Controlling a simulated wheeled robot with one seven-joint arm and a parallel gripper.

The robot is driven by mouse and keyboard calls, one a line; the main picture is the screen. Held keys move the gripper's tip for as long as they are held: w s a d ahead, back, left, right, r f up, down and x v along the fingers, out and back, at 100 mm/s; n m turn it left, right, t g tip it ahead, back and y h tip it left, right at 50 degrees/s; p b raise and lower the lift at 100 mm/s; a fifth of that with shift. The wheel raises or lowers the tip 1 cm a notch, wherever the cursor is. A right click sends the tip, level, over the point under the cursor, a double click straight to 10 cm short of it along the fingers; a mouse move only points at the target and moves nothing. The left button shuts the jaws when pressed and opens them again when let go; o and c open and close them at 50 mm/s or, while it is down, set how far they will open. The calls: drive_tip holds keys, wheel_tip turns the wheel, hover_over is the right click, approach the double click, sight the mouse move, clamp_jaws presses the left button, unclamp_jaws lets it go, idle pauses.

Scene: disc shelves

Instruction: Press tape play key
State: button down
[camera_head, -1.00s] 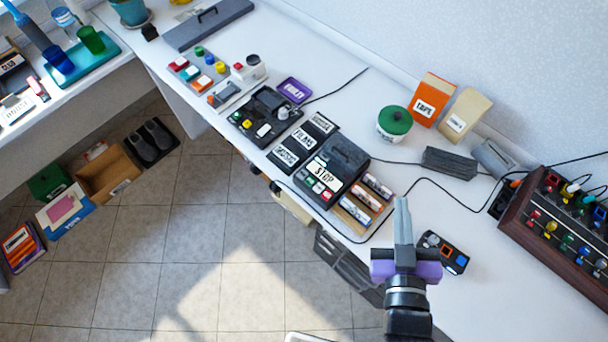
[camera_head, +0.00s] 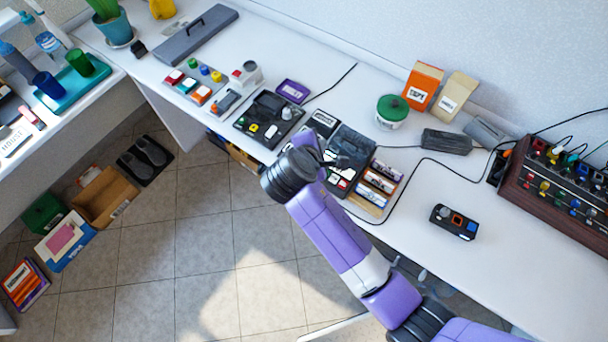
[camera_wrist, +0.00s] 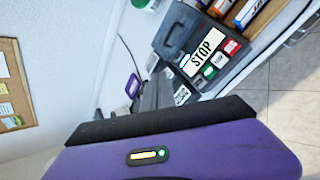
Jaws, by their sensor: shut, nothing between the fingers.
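The dark tape player (camera_head: 352,148) stands on the white desk, partly hidden behind my wrist in the head view. In the wrist view the tape player (camera_wrist: 185,28) shows a white STOP label (camera_wrist: 207,47) and a row of small keys, including a green key (camera_wrist: 208,71) and a red key (camera_wrist: 219,59). The marks on the keys are too small to read. My gripper (camera_head: 322,158) is shut and empty, over the player's left side in the head view.
A black control box (camera_head: 268,120) stands left of the player. Cassettes in a wooden rack (camera_head: 378,185) stand right of it. A small black button box (camera_head: 454,222), a green-lidded jar (camera_head: 392,110) and a cable lie farther right. The desk's front right is clear.

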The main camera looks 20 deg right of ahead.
drive_tip(key=shift+s+d+f+n+g+h, duration=0.15)
drive_tip(key=shift+s+d+f+n+g, duration=0.1)
drive_tip(key=shift+s, duration=0.3)
drive_tip(key=shift+s+d+f+n+g+h, duration=0.15)
drive_tip(key=shift+s+d+n+g, duration=0.1)
drive_tip(key=shift+s, duration=0.25)
wheel_tip(320, 180, down, 7)
drive_tip(key=b, duration=0.8)
drive_tip(key=shift+r, duration=0.1)
drive_tip(key=shift+f+b, duration=0.4)
drive_tip(key=shift+f, duration=0.55)
drive_tip(key=shift+f, duration=0.15)
idle(0.5)
drive_tip(key=shift+f, duration=0.25)
